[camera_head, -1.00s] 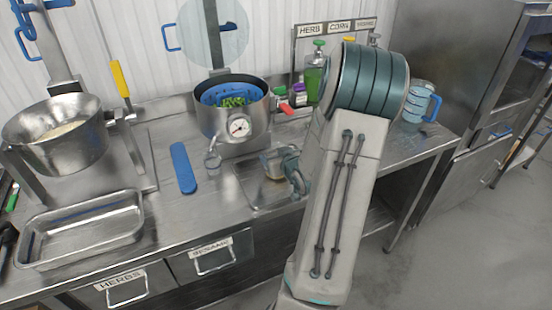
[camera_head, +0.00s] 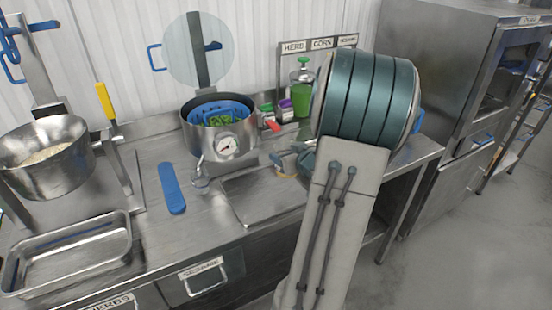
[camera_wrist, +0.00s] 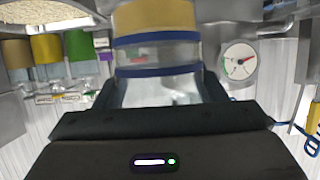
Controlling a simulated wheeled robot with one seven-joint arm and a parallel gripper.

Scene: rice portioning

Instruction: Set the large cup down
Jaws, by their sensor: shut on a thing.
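The large cup (camera_wrist: 158,57) is clear with blue bands and a tan part at one end. It fills the middle of the wrist view, which looks upside down. My gripper (camera_wrist: 160,88) is shut on it, one finger on each side. In the head view the cup (camera_head: 286,172) shows only in part, near the back right of a flat metal plate (camera_head: 245,198). My gripper (camera_head: 303,158) is there too, partly behind my arm. I cannot tell whether the cup touches the surface below.
A pot with a dial (camera_head: 222,139) stands behind and left of the cup. A green bottle (camera_head: 302,101) and small coloured containers are behind it. A blue spatula-like thing (camera_head: 172,188) lies left of the plate. A blue handle (camera_head: 419,121) shows beside my arm. The plate's front is clear.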

